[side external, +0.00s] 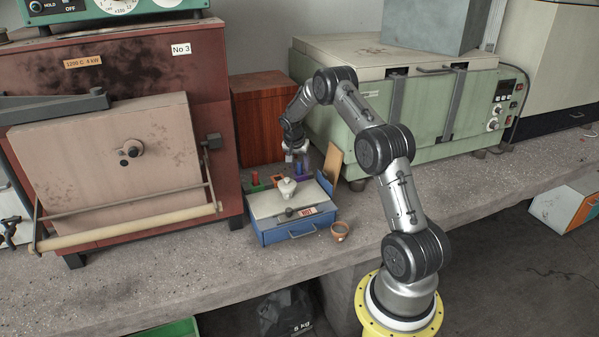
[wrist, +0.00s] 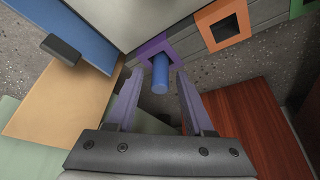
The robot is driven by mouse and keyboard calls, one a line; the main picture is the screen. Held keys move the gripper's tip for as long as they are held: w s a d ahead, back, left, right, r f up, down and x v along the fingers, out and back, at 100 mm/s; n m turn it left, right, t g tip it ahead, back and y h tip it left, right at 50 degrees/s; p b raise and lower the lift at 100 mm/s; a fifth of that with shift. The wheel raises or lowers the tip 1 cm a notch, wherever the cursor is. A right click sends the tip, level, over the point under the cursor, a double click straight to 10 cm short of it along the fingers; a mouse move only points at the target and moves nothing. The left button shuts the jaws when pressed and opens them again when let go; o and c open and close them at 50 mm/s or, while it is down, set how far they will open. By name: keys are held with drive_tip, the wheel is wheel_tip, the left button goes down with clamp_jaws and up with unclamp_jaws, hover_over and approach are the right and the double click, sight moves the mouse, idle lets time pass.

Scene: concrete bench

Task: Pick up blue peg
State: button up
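The blue peg (wrist: 160,78) stands in a purple square holder (wrist: 152,46) at the edge of the toolbox-like unit, in the wrist view. My gripper (wrist: 157,73) is open, with one finger to each side of the peg in that view. Gaps show between the peg and both fingers, so nothing is gripped. In the side view my gripper (side external: 298,157) points down over the purple holder (side external: 304,171). The peg is small and partly hidden by the fingers there, and the exact height of the fingertips along it cannot be told.
An empty orange square holder (side external: 278,181) and a red peg (side external: 255,177) at a green holder are left of the purple one. A wooden block (side external: 262,120) and tan board (side external: 333,165) stand close by.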

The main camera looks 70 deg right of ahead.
clamp_jaws()
drive_tip(key=shift+r, duration=0.1)
